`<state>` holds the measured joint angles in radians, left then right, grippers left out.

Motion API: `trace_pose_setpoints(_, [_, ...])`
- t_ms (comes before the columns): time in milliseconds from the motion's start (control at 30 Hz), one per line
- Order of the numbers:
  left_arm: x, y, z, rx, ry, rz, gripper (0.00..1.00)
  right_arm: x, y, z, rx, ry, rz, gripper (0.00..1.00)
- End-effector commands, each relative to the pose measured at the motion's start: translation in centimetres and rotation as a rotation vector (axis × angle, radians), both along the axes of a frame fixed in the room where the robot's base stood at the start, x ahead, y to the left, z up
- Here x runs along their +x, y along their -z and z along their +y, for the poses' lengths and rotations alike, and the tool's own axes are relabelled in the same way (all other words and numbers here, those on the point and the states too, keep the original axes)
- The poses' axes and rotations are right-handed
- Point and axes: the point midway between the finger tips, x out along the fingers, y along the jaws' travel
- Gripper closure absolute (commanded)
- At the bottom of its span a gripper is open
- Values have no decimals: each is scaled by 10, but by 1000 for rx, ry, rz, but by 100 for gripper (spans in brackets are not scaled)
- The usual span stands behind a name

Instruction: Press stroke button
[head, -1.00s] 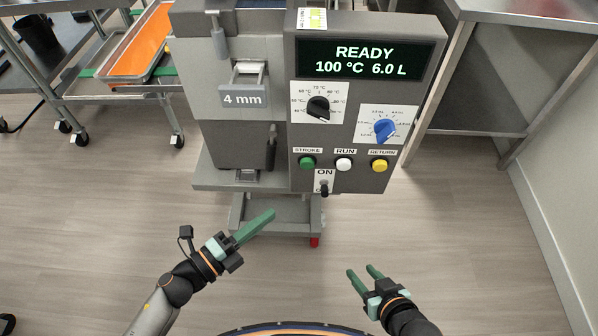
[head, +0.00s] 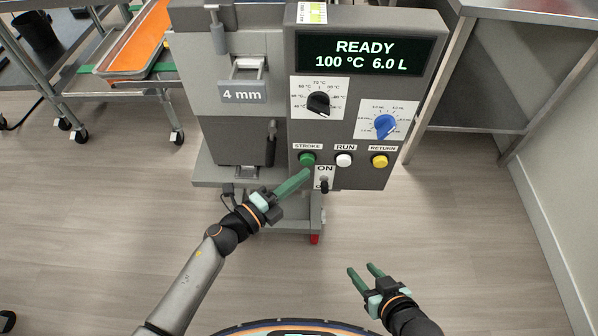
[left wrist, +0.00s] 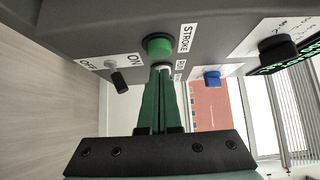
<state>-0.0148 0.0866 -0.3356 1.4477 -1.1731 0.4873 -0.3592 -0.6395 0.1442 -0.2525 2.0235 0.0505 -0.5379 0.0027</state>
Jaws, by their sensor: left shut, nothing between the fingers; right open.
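The green stroke button (head: 307,160) is on the left of the button row on the machine's control panel, under a STROKE label. It also shows in the left wrist view (left wrist: 158,46), just beyond my fingertips. My left gripper (head: 305,174) is shut and empty, its green fingers pointing up at the button from just below it. In the left wrist view the fingertips (left wrist: 161,72) appear very close to the button; I cannot tell whether they touch. My right gripper (head: 362,271) is open and empty, low in front of the machine.
The white RUN button (head: 344,160) and yellow RETURN button (head: 380,161) sit to the right. The ON/OFF switch (head: 323,185) is just below the stroke button. The display (head: 364,55) reads READY, 100 °C, 6.0 L. A dark temperature knob (head: 318,103) and blue knob (head: 385,125) are above.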

Motion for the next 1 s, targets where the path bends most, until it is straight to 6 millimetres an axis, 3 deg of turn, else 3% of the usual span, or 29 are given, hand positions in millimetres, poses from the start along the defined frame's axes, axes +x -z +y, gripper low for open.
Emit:
trace_pose_setpoints(200, [16,0,0,0,-1,0,100,0,1,0,-1,1,0,54])
trace_pose_setpoints(600, [18,0,0,0,0,0,100,1,1,-1,-1,1,-2,54])
trace_pose_setpoints(1000, [40,-2,2,-1,-8,-3,100,3,4,-2,-3,1,-6,54])
